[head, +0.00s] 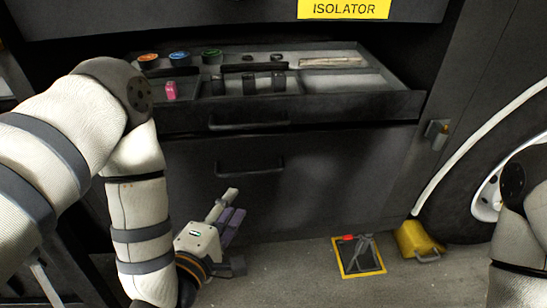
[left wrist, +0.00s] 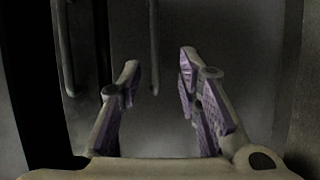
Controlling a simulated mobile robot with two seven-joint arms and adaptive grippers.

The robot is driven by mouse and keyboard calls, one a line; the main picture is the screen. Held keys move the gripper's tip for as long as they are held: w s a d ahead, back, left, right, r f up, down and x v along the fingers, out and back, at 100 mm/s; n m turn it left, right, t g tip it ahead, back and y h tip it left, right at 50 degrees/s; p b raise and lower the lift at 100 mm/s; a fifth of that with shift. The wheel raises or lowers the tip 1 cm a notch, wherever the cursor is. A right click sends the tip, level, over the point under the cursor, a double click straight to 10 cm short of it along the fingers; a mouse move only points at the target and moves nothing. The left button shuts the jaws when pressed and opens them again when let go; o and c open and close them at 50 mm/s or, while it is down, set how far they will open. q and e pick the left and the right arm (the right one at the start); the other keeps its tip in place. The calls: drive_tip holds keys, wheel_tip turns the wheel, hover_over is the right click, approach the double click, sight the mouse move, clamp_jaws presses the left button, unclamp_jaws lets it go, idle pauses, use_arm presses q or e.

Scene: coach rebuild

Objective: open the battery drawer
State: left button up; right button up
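A dark lower drawer front (head: 310,185) is shut, with a bar handle (head: 250,170) across it. No label shows which drawer is the battery drawer. My left gripper (head: 232,205) is just below this handle in the picture, in front of the drawer front. In the left wrist view the left gripper (left wrist: 160,60) is open and empty, its purple-padded fingers apart. A bar handle (left wrist: 153,45) appears lined up between the fingertips; I cannot tell its depth. A second handle (left wrist: 68,50) is at the left. My right gripper is out of view.
Above, an open drawer (head: 330,108) with its own handle (head: 248,125) sticks out, holding tape rolls and small items. A yellow-edged mat (head: 345,262), a yellow wedge (head: 415,240) and a wheel (head: 487,195) are to the right. The floor in front is mostly clear.

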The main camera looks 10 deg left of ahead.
sight(251, 174)
use_arm(q)
drive_tip(key=b+x, duration=0.1)
drive_tip(key=x, duration=0.3)
drive_tip(key=b+x, duration=0.1)
drive_tip(key=x, duration=0.3)
drive_tip(key=r+b+x, duration=0.1)
drive_tip(key=b+x, duration=0.1)
drive_tip(key=x, duration=0.2)
drive_tip(key=shift+w, duration=0.25)
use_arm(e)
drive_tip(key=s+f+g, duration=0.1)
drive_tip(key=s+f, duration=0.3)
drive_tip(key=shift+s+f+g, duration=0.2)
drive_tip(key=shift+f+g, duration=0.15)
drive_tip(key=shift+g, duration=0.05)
use_arm(q)
drive_tip(key=shift+c, duration=0.2)
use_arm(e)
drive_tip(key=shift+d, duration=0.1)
use_arm(q)
clamp_jaws()
